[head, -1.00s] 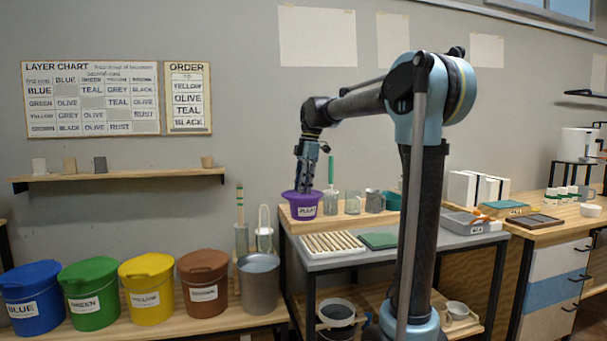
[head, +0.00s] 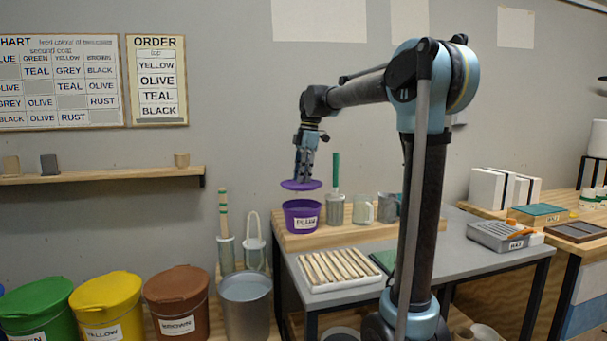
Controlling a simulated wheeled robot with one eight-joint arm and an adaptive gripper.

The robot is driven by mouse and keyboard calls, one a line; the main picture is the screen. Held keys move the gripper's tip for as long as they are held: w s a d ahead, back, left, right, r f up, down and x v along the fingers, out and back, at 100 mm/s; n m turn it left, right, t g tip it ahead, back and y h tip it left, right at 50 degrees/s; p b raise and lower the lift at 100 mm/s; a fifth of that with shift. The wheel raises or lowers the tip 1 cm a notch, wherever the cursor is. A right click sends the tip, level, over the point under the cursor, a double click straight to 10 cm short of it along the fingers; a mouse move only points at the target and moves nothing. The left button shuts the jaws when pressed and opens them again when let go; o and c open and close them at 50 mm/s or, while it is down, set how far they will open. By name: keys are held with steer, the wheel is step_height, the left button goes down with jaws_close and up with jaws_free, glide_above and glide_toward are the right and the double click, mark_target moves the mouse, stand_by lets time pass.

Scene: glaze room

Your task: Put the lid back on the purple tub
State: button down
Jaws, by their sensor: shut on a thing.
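The purple tub (head: 302,217) with a "PLUM" label stands open at the left end of the wooden shelf board on the grey table. My gripper (head: 302,177) is just above it, pointing down and shut on the purple lid (head: 301,185). The lid is held roughly level, a small gap above the tub's rim and nearly over it. The fingers' exact hold on the lid is too small to tell.
A metal container with a green-handled tool (head: 335,208) stands close to the tub's right, then a glass jar (head: 362,209) and a grey mug (head: 388,206). A rack of pale sticks (head: 340,268) lies in front. Lidded buckets and a metal bucket (head: 245,300) stand lower left.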

steer(key=shift+w+f, duration=0.1)
steer(key=shift+w, duration=0.35)
steer(key=shift+f, duration=3.1)
steer(key=shift+f, duration=0.1)
steer(key=c, duration=1.4)
jaws_free()
steer(key=shift+o, duration=0.2)
